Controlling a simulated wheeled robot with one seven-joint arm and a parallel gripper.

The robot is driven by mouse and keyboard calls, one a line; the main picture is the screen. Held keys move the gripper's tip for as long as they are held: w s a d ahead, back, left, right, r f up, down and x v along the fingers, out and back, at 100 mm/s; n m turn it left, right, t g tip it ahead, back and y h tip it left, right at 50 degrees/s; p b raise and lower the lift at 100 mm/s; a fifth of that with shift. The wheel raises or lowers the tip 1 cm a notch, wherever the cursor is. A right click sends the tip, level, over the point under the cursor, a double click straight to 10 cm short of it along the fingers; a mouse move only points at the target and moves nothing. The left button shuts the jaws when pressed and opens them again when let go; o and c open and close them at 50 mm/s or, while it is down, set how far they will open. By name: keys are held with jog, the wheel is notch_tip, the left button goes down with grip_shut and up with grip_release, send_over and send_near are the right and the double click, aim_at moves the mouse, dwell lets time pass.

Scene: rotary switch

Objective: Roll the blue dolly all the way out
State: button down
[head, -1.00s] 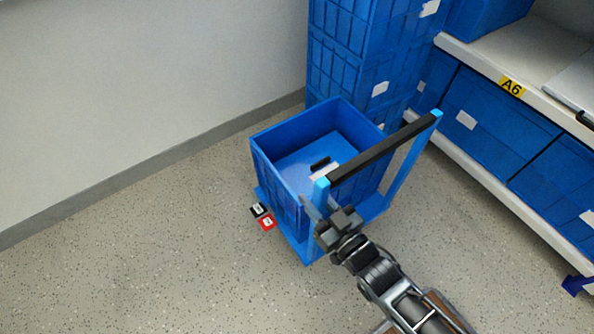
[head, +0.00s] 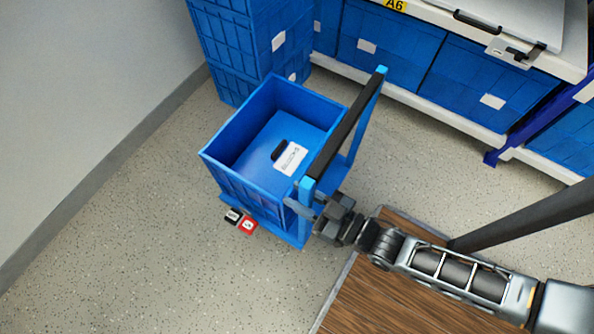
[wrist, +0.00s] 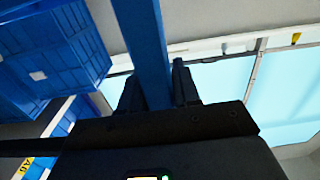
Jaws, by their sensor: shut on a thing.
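The blue dolly (head: 291,237) stands on the speckled floor with an open blue crate (head: 240,185) on it. Its handle has blue uprights and a black crossbar (head: 340,130). My gripper (head: 306,208) is shut on the near blue upright (head: 307,190), below the crossbar. In the wrist view the blue upright (wrist: 143,35) runs down between the two dark fingers (wrist: 158,88). A black item and a white label (head: 291,158) show inside the crate.
A stack of blue crates (head: 240,50) stands behind the dolly, near the grey wall (head: 80,100). A white shelf with blue bins (head: 470,85) runs along the back right. Floor at lower left is clear.

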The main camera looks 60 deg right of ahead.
jog(key=shift+s+f, duration=0.1)
jog(key=shift+s, duration=0.15)
jog(key=c, duration=0.9)
grip_release()
jog(key=s, duration=0.7)
jog(key=shift+s, duration=0.4)
jog(key=s+r+g+p, duration=0.1)
jog(key=r+p, duration=0.6)
jog(key=r, duration=1.1)
jog(key=s+a+r+g+p, duration=0.1)
jog(key=s+r+p, duration=0.3)
jog(key=r, duration=1.5)
jog(key=g+p, duration=0.1)
jog(key=p, duration=0.3)
jog(key=shift+s+a+r, duration=0.2)
jog(key=shift+a+r, duration=0.05)
